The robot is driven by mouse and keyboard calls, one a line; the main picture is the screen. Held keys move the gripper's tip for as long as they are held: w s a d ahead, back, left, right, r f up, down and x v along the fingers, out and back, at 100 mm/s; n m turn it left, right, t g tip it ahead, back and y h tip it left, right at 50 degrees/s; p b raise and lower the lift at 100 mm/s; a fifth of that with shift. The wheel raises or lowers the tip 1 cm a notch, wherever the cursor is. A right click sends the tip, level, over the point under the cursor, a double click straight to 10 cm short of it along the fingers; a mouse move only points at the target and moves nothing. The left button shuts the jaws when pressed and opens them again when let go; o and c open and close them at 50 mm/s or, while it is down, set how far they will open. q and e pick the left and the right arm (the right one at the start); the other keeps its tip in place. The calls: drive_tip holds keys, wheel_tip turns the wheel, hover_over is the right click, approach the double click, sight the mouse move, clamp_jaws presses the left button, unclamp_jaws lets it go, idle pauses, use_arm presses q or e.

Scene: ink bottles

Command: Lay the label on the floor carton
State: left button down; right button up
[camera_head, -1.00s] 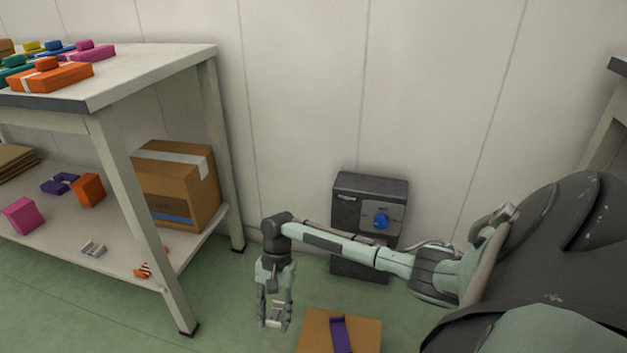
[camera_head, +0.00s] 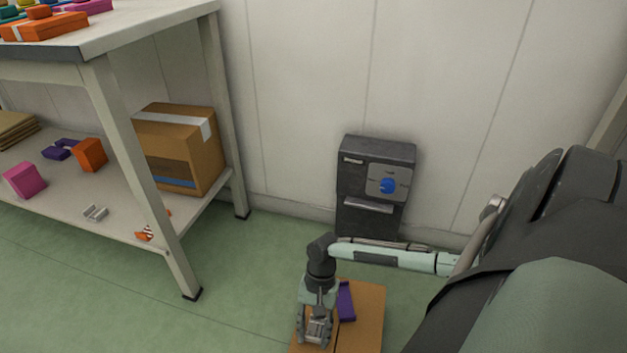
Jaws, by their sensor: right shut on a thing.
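The floor carton (camera_head: 368,312) is a brown box on the green floor at the bottom of the view, its lower part cut off by the frame edge. A purple strip-like piece (camera_head: 346,301) lies on its top. My right gripper (camera_head: 316,338) points down over the left part of the carton. It is shut on a small pale thing between its fingers, apparently the label, mostly hidden by the fingers. I cannot tell whether that thing touches the carton. My left gripper is out of view.
A dark box with a blue knob (camera_head: 387,186) stands against the wall behind the carton. A workbench (camera_head: 140,170) at left has a taped carton (camera_head: 190,160) and several small items on its lower shelf. Green floor (camera_head: 240,270) between bench and floor carton is clear.

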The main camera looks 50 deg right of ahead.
drive_tip(key=shift+f, duration=0.55)
drive_tip(key=o, duration=0.8)
drive_tip(key=shift+f, duration=0.15)
drive_tip(key=shift+c, duration=0.2)
